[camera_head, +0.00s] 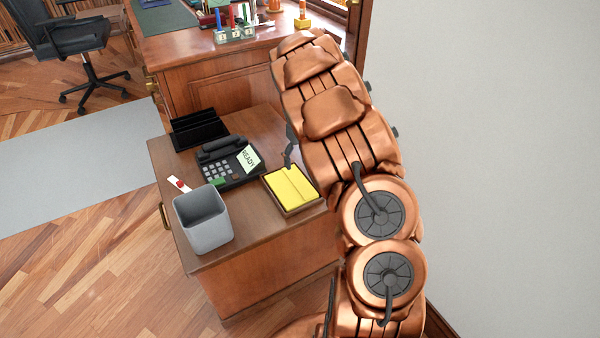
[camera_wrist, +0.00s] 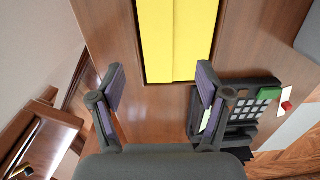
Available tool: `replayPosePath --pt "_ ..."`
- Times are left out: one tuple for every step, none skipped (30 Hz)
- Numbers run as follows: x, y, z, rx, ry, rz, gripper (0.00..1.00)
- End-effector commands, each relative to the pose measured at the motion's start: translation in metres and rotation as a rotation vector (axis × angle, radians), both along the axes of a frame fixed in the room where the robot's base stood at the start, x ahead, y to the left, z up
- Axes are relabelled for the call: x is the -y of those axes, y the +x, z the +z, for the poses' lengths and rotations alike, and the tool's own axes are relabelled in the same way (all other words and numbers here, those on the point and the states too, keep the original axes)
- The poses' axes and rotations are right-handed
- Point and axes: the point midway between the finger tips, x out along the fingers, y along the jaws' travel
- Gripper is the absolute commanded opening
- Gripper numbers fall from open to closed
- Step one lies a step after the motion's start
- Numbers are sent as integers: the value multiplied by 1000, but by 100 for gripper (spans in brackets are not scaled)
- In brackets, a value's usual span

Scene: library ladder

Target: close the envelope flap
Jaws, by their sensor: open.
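A flat yellow piece (camera_head: 290,187), which seems to be the envelope, lies in a shallow wooden tray on the small desk. A seam or fold line runs along its length. It also fills the top middle of the wrist view (camera_wrist: 178,40), cut off by the frame's top edge. I cannot tell whether a flap stands raised. My gripper (camera_wrist: 160,88) is open, with its fingers apart and nothing between them. The yellow piece lies beyond the fingertips, apart from them. In the head view my arm hides most of the gripper; only a dark part shows beside the tray.
A black desk phone (camera_head: 228,162) with a "READY" note stands left of the tray. A grey bin (camera_head: 203,218), a small white tag with a red spot (camera_head: 179,183) and a black organizer (camera_head: 198,129) share the desk. A larger desk (camera_head: 215,80) stands behind; a pale wall is at right.

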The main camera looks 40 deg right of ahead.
Motion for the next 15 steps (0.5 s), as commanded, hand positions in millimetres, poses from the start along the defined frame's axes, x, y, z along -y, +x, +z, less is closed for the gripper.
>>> replayPosePath --pt "3 4 -3 3 4 4 77" --pt "4 5 -4 7 4 6 77" --pt "5 7 -5 10 5 9 77" --pt "6 8 -7 12 6 10 77" --pt "6 9 -8 13 6 11 77" --pt "6 9 -11 14 6 12 77" --pt "6 9 -13 15 6 13 77" --pt "6 9 -16 15 6 13 77" --pt "6 9 -21 14 6 12 77" --pt "6 9 -25 14 7 12 77" --pt "6 9 -29 13 7 12 77" --pt "5 8 -36 11 6 12 77" --pt "5 8 -40 9 7 12 77" --pt "5 8 -45 9 7 12 77" --pt "4 8 -51 9 8 11 77"
